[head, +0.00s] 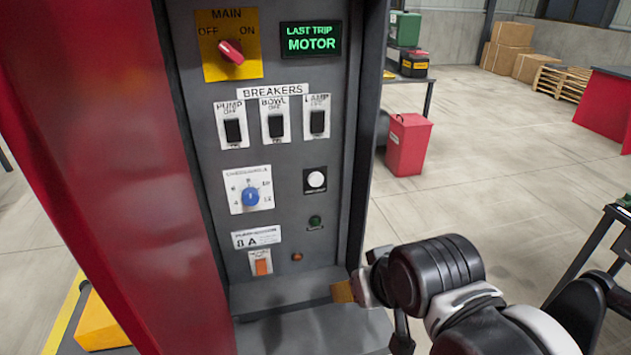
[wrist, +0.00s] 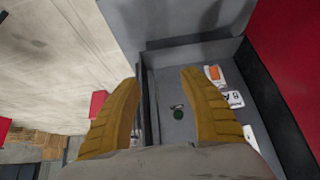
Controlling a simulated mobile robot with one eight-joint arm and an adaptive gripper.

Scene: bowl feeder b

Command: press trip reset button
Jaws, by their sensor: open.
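The grey control panel (head: 290,155) stands in a red cabinet. A white round button (head: 316,180) on a black plate sits right of the blue dial; its label is too small to read. Below it are a dark green round piece (head: 315,222) and a small orange-brown round piece (head: 297,257). I cannot tell which is the trip reset button. My gripper (wrist: 159,79) is open and empty, its yellow fingers spread before the lower panel. The green piece (wrist: 179,115) shows between them in the wrist view. In the head view my arm hides most of the gripper.
A red main switch (head: 231,52), a display (head: 311,40) reading LAST TRIP MOTOR, and three black breakers (head: 275,124) fill the upper panel. A blue dial (head: 250,196) and an orange rocker (head: 262,266) sit lower left. A ledge (head: 290,292) juts out below.

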